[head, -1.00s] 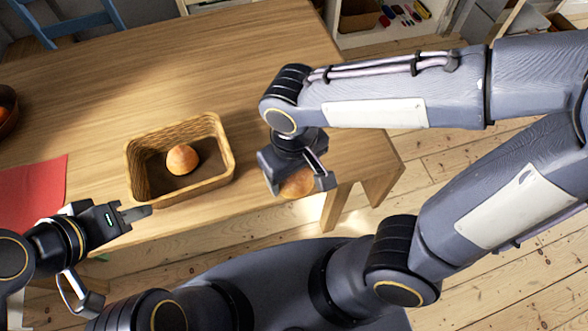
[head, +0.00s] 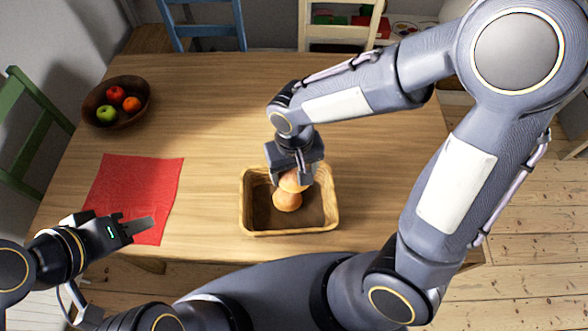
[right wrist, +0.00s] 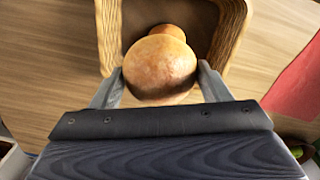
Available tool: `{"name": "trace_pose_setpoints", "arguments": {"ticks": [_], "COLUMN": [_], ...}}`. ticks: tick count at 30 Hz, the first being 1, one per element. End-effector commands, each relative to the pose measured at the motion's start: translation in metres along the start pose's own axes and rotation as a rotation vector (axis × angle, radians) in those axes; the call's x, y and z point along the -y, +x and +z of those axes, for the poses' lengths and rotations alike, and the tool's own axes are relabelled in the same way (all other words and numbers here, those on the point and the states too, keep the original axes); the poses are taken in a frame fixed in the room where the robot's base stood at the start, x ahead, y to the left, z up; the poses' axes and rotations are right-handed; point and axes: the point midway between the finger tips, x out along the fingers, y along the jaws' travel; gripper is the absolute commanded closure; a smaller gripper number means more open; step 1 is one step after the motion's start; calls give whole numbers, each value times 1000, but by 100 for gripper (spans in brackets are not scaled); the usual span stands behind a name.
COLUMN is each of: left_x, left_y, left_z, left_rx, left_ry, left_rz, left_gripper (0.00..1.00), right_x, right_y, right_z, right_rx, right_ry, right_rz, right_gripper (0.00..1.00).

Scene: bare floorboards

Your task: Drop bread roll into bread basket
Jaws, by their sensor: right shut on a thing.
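The wicker bread basket (head: 246,212) stands on the wooden table near its front edge. One bread roll (head: 287,201) lies inside it on the dark bottom. My right gripper (head: 292,180) is shut on a second bread roll (head: 294,182) and holds it over the basket, partly in front of the roll below. In the right wrist view the held roll (right wrist: 159,70) sits between the two fingers, with the other roll (right wrist: 168,31) and the basket rim (right wrist: 105,40) beyond it. My left gripper (head: 140,226) is empty over the red cloth; its finger gap is unclear.
A red cloth (head: 130,185) lies on the left of the table (head: 215,130). A wooden bowl (head: 92,112) with apples and an orange-coloured fruit stands at the back left. Blue, white and green chairs surround the table. The table behind the basket is clear.

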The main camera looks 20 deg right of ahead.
Motion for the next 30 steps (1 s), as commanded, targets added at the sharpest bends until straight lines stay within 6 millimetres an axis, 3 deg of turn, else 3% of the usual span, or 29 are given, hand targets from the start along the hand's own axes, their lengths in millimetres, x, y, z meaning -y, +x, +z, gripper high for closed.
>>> {"name": "trace_pose_setpoints", "arguments": {"ticks": [12,23,24,30], "left_x": [16,16,16,16], "left_y": [34,36,36,36], "left_z": [17,18,18,18], "left_rx": [0,0,0,0], "left_ry": [0,0,0,0], "left_rz": [0,0,0,0], "left_gripper": [64,64,64,64], "right_x": [0,0,0,0], "right_y": [50,54,54,54], "right_z": [1,0,0,0], "right_rx": [2,1,1,1], "right_ry": [0,0,0,-1], "right_rz": [1,0,0,0], "right_gripper": [52,52,26,5]}}
